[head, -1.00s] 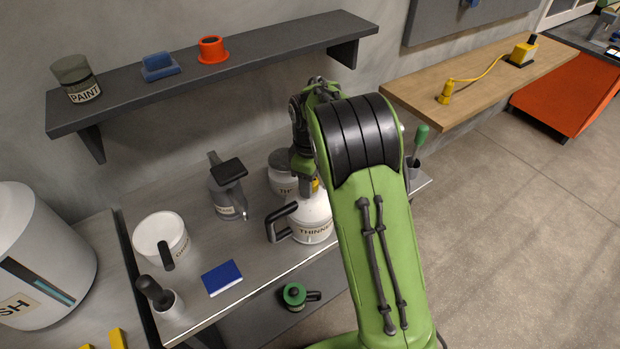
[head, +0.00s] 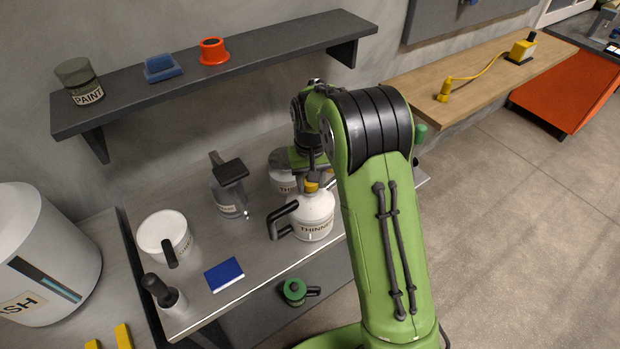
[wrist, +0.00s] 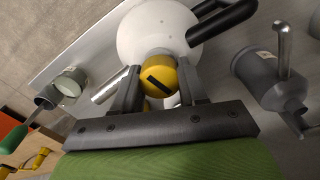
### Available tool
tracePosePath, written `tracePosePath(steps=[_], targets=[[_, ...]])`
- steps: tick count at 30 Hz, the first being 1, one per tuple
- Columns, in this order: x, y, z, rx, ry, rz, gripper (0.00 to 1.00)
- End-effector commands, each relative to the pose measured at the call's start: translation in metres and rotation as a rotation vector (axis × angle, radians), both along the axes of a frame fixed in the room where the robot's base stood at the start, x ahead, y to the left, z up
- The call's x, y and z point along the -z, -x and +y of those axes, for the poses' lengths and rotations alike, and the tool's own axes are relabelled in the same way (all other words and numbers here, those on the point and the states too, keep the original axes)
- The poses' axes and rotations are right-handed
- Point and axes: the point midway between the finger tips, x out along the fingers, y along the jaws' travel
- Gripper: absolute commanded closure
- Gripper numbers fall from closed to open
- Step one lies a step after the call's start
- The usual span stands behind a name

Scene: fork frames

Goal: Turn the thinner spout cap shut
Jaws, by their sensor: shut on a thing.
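The thinner can (head: 313,222) is white with a black side handle and a "THINNER" label. It stands upright on the grey workbench, partly behind my arm. Its yellow spout cap (wrist: 159,79) has a dark bar across its face, which looks slanted in the wrist view. In the head view the cap (head: 311,186) is a small yellow patch under my gripper. My gripper (wrist: 159,85) has one finger on each side of the cap and is shut on it. The spout under the cap is mostly hidden.
A grey can with a lever (head: 229,195) stands left of the thinner. Another labelled can (head: 281,180) stands close behind it. A shelf (head: 220,75) hangs above.

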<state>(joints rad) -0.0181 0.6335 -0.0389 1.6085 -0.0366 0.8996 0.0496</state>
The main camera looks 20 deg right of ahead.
Motion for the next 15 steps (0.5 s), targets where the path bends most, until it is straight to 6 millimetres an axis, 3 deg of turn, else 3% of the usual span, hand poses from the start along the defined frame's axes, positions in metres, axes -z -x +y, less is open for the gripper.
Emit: tracePosePath(steps=[15], targets=[[-0.0007,-0.0001,-0.0005,0.269,0.0,-0.001,0.88]])
